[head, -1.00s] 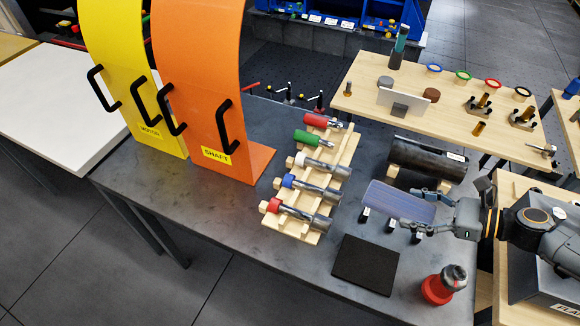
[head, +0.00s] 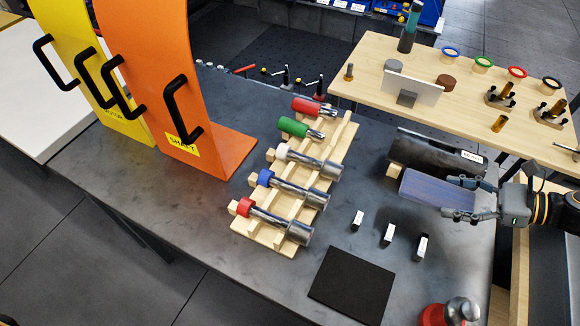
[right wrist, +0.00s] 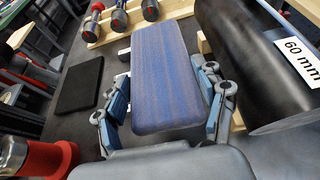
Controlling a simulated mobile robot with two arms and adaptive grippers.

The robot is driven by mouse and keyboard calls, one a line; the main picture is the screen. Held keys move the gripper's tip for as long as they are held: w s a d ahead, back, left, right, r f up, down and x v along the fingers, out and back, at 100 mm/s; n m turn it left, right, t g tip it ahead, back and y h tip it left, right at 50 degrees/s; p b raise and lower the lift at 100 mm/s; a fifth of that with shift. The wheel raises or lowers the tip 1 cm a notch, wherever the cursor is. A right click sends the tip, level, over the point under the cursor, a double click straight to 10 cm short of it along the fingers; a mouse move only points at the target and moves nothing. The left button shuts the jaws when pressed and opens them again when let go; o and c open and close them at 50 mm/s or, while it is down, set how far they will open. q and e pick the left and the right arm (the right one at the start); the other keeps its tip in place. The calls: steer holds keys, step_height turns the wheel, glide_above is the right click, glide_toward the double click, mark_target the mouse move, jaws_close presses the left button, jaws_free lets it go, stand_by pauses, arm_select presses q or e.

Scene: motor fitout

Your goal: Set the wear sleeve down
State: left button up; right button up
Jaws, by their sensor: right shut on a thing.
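The wear sleeve, a long blue-violet piece with a flat top face and rounded corners (head: 435,188), is in my right gripper (head: 464,198). The right wrist view also shows the sleeve (right wrist: 168,75) between the two fingers (right wrist: 165,105), one on each side. My right gripper is shut on its near end. In the head view the sleeve lies in front of a black cylinder labelled 60 mm (head: 432,160). Its underside is hidden, so I cannot tell whether it touches anything. My left gripper is not in view.
A black square mat (head: 352,285) lies on the dark table, with several small labelled blocks (head: 388,235) behind it. A wooden rack (head: 330,150) holds shafts with coloured ends. A red-based object (head: 450,313) stands at the front right. Bare tabletop lies left of the rack.

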steer(key=shift+w+f, duration=0.1)
steer(key=shift+a, duration=0.3)
steer(key=p, duration=0.2)
glide_above(381, 199)
steer(key=s+d, duration=0.1)
steer(key=d, duration=0.2)
step_height(381, 199, down, 5)
steer(key=shift+s+d, duration=0.1)
steer(key=shift+d, duration=0.05)
steer(key=shift+w+a+f+p, duration=0.35)
steer(key=shift+a+f, duration=0.4)
steer(key=shift+a, duration=0.1)
steer(key=shift+w+a+f+p, duration=0.35)
steer(key=shift+a+f, duration=0.35)
steer(key=shift+a, duration=0.15)
steer(key=o, duration=1.2)
steer(key=shift+f, duration=0.1)
